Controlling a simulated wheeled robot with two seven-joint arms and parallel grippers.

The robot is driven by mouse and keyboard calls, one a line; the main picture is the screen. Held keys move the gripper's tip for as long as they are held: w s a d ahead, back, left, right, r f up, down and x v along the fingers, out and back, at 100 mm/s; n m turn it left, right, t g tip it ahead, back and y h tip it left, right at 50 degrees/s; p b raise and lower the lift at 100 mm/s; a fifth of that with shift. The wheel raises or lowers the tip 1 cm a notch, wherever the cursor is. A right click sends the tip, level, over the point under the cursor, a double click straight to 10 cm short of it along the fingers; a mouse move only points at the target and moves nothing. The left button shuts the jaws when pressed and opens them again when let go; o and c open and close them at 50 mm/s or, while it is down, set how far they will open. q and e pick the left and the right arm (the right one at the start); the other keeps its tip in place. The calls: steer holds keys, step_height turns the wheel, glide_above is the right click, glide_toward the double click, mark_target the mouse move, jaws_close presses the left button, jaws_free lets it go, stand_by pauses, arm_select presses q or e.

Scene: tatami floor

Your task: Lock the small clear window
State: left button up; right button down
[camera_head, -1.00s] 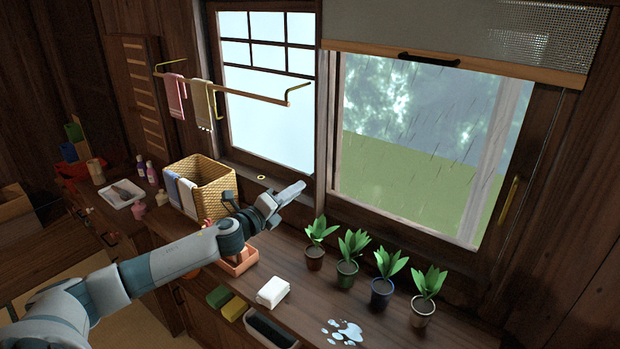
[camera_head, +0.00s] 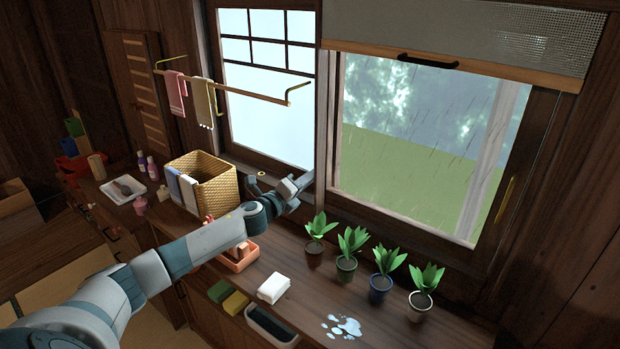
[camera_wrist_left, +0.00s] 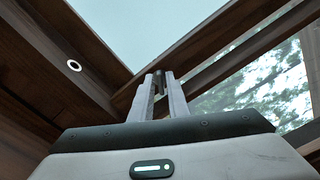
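The left window (camera_head: 268,110) has pale, frosted-looking panes with a small grid on top. The larger right window (camera_head: 410,140) is clear, showing rain and greenery. A small yellow ring (camera_head: 261,174) sits on the left window's sill; a pale ring on wood also shows in the left wrist view (camera_wrist_left: 74,65). My left gripper (camera_head: 307,178) is at the foot of the post between the windows. Contact with the frame cannot be told. My right gripper is out of view.
Several potted plants (camera_head: 349,252) line the counter right of my left arm. A wicker basket (camera_head: 212,188) stands left of the gripper. A towel rail (camera_head: 240,92) juts out above. A water puddle (camera_head: 343,326) and white cloths (camera_head: 273,287) lie on the counter.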

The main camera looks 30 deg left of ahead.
arm_select(q)
jaws_close()
steer(key=shift+n, duration=0.3)
steer(key=n+p, duration=0.1)
steer(key=n, duration=0.4)
steer(key=shift+f, duration=0.15)
steer(key=shift+n, duration=0.3)
jaws_free()
